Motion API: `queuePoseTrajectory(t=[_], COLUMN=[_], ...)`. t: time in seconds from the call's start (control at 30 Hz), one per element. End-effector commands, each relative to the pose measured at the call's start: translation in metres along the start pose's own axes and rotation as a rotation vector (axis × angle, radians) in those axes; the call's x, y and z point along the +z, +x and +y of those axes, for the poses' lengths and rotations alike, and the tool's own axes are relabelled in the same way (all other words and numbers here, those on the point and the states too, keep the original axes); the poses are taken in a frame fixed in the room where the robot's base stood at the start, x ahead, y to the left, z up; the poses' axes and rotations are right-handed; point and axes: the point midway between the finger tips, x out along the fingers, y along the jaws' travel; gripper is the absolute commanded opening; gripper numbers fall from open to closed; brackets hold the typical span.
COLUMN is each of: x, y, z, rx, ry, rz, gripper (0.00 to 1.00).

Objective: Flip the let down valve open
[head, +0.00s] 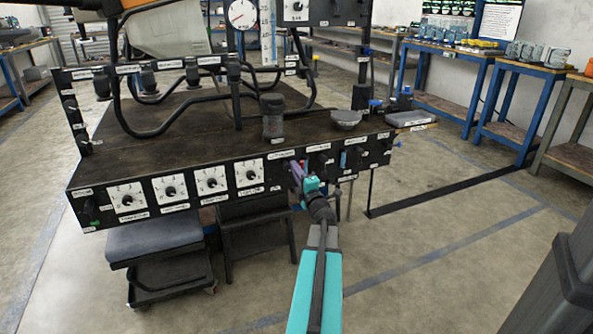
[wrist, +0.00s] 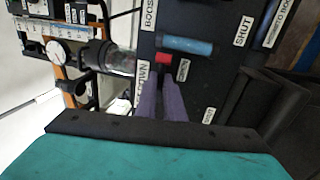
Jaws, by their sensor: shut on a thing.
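The let down valve is a small red handle (wrist: 162,62) on the black front panel, beside a label partly hidden that ends in "DOWN". My gripper (head: 298,170) is at the panel's front face, right of the dials. In the wrist view its two purple-grey fingers (wrist: 163,82) are closed around the red handle and cover much of it. A "SHUT" label (wrist: 243,31) and another small label lie to the right in that view. The valve's exact angle is hard to tell.
A blue handle (wrist: 186,46) sits right beside the red one. The black bench (head: 160,130) carries hoses, a grey-capped jar (head: 272,118) and several white dials along its front. A low grey stool (head: 153,240) stands below. The floor to the right is open.

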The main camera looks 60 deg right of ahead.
Motion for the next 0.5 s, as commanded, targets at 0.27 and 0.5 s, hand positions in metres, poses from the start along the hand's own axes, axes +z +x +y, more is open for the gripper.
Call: queuePoseTrajectory(t=[0.27,0.5], x=[0.0013,0.0005], y=[-0.0005,-0.0017], z=[-0.0002,0.0002], rx=[-0.001,0.000], ry=[0.000,0.001], rz=[-0.003,-0.001], gripper=[0.27,0.27])
